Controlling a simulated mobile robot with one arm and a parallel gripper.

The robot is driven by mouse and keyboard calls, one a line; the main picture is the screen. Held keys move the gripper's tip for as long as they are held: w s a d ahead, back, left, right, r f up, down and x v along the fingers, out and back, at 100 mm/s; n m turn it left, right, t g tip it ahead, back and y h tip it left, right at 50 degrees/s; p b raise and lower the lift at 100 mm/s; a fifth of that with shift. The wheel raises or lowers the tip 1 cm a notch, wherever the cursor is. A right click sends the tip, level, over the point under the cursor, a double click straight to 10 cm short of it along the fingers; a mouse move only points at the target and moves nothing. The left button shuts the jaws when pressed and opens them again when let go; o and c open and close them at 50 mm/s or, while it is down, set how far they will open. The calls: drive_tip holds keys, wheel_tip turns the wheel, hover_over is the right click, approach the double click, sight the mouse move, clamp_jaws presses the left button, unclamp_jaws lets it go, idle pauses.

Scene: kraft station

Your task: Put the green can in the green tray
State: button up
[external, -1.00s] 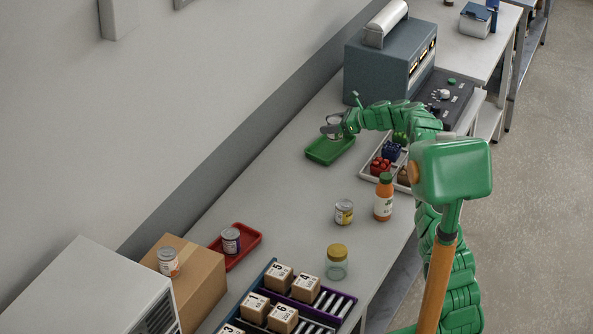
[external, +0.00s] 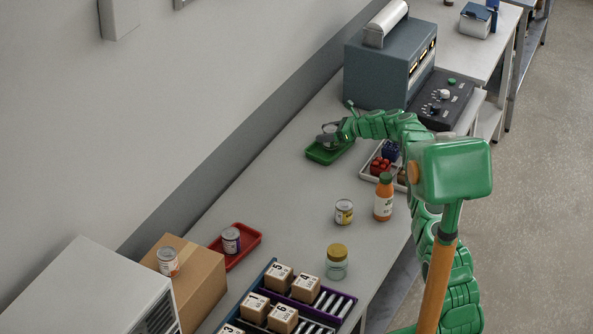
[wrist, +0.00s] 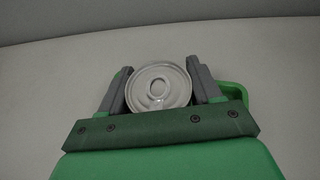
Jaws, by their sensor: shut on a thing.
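A can (wrist: 158,88) is between the two grey fingers of my gripper (wrist: 157,72) in the wrist view. Only its silver lid shows clearly; its side and label are hidden there. In the external view my gripper (external: 328,134) is shut on the can, upright at the green tray (external: 321,156). The can is over or inside the tray; I cannot tell whether its base touches the tray floor. A green rim of the tray also shows right of the fingers in the wrist view (wrist: 237,92).
A white tray (external: 369,176) with red and blue items is right of the green tray. An orange bottle (external: 383,202), a yellow-labelled can (external: 344,212) and a jar (external: 337,265) stand nearer. A red tray (external: 256,238) holds another can. A grey machine (external: 375,75) stands behind.

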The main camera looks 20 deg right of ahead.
drive_tip(key=shift+f, duration=0.65)
drive_tip(key=shift+f, duration=0.15)
drive_tip(key=o, duration=1.2)
drive_tip(key=shift+c, duration=0.2)
